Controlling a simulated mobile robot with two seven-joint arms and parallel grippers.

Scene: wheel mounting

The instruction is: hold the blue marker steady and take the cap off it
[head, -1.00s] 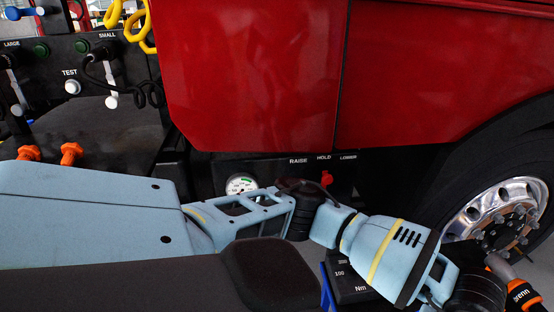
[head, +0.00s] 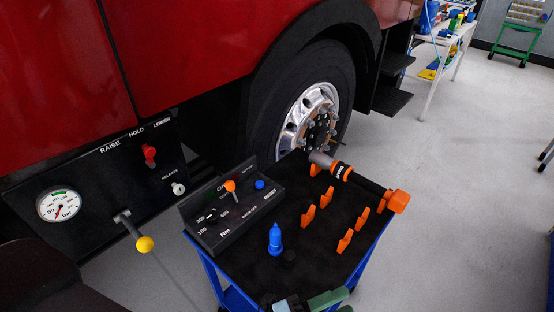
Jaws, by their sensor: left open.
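A blue marker-like piece (head: 275,240) stands upright on the black top of the blue cart (head: 332,262). It is wider below and narrow at the top; I cannot make out where a cap begins. My left gripper (head: 318,301) shows only in part at the bottom edge of the head view, in front of the marker and a little to its right. It is open and apart from the marker. Its fingers are mostly cut off by the frame. My right gripper is not in view.
A control box with an orange-tipped lever (head: 231,187) stands behind the marker. Several orange holders (head: 308,215) and a torque tool (head: 331,165) are on the cart's right. A yellow-knobbed lever (head: 145,244) juts out at left. The truck wheel (head: 309,122) is behind.

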